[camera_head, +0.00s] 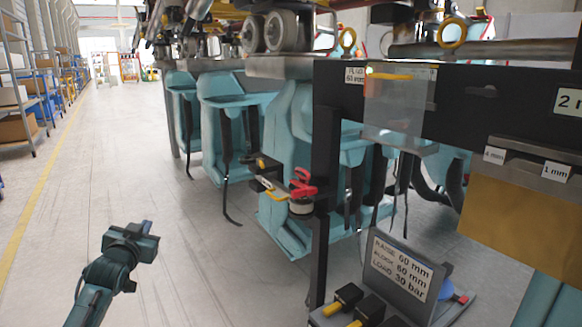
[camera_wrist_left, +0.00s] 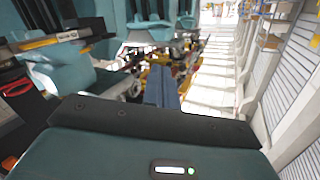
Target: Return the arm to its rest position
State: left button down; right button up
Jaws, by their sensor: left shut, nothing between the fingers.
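My left gripper (camera_head: 147,227) is at the lower left of the head view, over the open grey floor, at the end of my teal arm (camera_head: 95,290). It is apart from the coaster train and the black stand. In the left wrist view its two blue-grey fingers (camera_wrist_left: 161,88) lie together with nothing between them. My right gripper does not show in either view.
Teal coaster seats (camera_head: 240,120) hang in the middle. A black stand (camera_head: 323,200) carries a red-handled tool (camera_head: 303,185); a sign (camera_head: 398,272) reads 60 mm and 30 bar. Shelves (camera_head: 18,90) line the left. The aisle floor (camera_head: 110,140) is clear.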

pick_arm(q)
jog(key=s+d+f+m+g+h, duration=0.1)
jog(key=s+d+f, duration=0.35)
jog(key=f, duration=0.25)
jog(key=s+d+f+m+g+h, duration=0.1)
jog(key=s+d+f, duration=0.35)
jog(key=f, duration=0.25)
jog(key=s+d+f+g+h, duration=0.1)
jog(key=s+d+f, duration=0.3)
jog(key=s, duration=0.6)
jog(key=s+d+f+g+h, duration=0.1)
jog(key=s+d+f, duration=0.2)
jog(key=s, duration=0.7)
jog(key=s+d+f+n+g+h, duration=0.1)
jog(key=s+d+f, duration=0.3)
jog(key=s, duration=0.6)
jog(key=shift+s+d+f+g, duration=0.2)
jog(key=shift+d+f+g, duration=0.15)
jog(key=shift+d+g, duration=0.3)
